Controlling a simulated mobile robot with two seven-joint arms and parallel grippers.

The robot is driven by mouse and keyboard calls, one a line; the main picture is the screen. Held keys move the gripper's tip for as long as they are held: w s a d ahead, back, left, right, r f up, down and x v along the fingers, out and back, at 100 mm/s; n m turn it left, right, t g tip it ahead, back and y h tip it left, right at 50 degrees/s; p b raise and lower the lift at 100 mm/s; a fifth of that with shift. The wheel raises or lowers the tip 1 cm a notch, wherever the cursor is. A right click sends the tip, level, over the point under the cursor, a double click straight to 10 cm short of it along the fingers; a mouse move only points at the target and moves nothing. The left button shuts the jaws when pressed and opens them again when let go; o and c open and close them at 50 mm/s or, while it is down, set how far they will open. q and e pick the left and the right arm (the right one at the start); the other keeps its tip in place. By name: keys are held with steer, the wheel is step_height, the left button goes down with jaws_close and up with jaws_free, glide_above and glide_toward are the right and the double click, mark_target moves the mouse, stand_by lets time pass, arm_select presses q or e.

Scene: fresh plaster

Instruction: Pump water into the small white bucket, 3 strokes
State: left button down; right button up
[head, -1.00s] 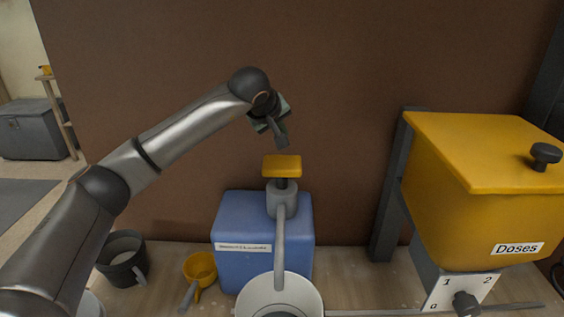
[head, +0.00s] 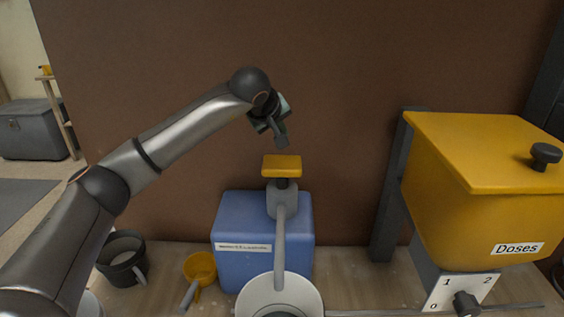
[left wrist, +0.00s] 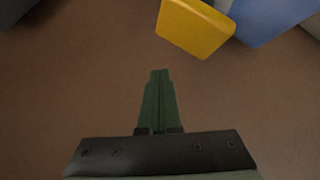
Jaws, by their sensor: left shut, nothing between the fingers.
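A blue water container (head: 262,272) stands on the bench with a grey pump (head: 282,200) on top and a yellow push head (head: 281,166). The push head is raised and also shows in the left wrist view (left wrist: 195,27). A grey spout (head: 280,250) runs down from the pump to the small white bucket (head: 312,290), which is cut off by the lower edge. My left gripper (head: 281,142) is shut and empty, a little above the push head and apart from it. It shows shut in the left wrist view (left wrist: 159,75). My right gripper is not in view.
A yellow hopper marked Doses (head: 440,200) with a dial stands at the right. A dark grey bucket (head: 122,262) and a yellow scoop (head: 200,268) stand left of the container. A brown wall is close behind.

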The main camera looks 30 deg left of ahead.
arm_select(q)
steer(key=n, duration=0.1)
steer(key=n+h, duration=0.1)
steer(key=n+p, duration=0.1)
steer(key=shift+a+r+g+h, duration=0.3)
steer(key=shift+g, duration=0.1)
steer(key=r+n+h, duration=0.1)
steer(key=n, duration=0.1)
steer(key=r+n+h, duration=0.1)
steer(key=n, duration=0.2)
steer(key=r+n+h+p, duration=0.1)
steer(key=n+h, duration=0.1)
steer(key=n, duration=0.1)
steer(key=shift+w+a+r, duration=0.1)
steer(key=shift+a+r, duration=0.05)
steer(key=shift+a, duration=0.15)
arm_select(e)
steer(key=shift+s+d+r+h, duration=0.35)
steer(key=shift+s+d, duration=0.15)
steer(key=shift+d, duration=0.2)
